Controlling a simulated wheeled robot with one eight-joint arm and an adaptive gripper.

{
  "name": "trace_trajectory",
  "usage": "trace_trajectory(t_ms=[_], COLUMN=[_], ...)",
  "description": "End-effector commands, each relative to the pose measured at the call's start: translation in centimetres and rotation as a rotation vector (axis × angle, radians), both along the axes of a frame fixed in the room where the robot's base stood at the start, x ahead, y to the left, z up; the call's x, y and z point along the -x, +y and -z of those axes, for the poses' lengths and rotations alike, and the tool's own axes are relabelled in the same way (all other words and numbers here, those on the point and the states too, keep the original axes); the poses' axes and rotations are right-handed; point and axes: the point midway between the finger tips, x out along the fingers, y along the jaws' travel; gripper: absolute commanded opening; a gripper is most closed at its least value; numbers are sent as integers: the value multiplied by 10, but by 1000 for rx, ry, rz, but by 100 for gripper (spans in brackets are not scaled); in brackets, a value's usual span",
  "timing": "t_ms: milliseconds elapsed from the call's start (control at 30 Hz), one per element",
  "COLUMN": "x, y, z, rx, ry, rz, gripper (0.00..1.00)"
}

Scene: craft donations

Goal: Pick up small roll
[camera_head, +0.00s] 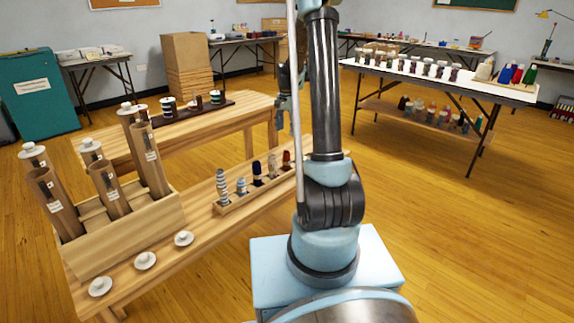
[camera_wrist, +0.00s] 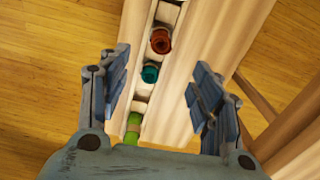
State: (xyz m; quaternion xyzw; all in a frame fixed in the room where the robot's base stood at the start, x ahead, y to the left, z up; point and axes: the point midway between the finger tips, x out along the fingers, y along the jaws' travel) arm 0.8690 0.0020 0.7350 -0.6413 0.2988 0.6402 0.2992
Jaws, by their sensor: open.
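Several small rolls stand in a narrow wooden rack (camera_head: 228,205) on the front bench. They include a striped roll (camera_head: 222,187), a dark roll (camera_head: 257,172) and a reddish-brown roll (camera_head: 286,159); the arm hides what lies farther right. In the wrist view, a narrow compartmented rack (camera_wrist: 139,105) holds an orange-red roll (camera_wrist: 160,41), a teal roll (camera_wrist: 150,73) and a green roll (camera_wrist: 132,128), partly hidden by my gripper. My gripper (camera_wrist: 160,78) is open and empty, its fingers on either side of the rack. The teal roll appears between them; its distance below is unclear.
A wooden box (camera_head: 125,237) with tall brown tubes stands at the bench's left. White lids (camera_head: 145,261) lie in front of it. A second bench (camera_head: 190,128) behind carries spools. A white-topped table (camera_head: 440,80) with bottles stands at right. The floor at right is clear.

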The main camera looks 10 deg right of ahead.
Motion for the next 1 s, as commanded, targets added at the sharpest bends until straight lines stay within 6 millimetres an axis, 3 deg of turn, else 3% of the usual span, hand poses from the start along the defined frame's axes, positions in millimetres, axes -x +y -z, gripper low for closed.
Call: trace_trajectory(t_ms=[233,733,1000], x=[-7,-7,-6], y=[0,0,0], z=[18,100,126], rx=[0,0,0], ry=[3,3,3], rz=[16,15,15], gripper=[58,58,58])
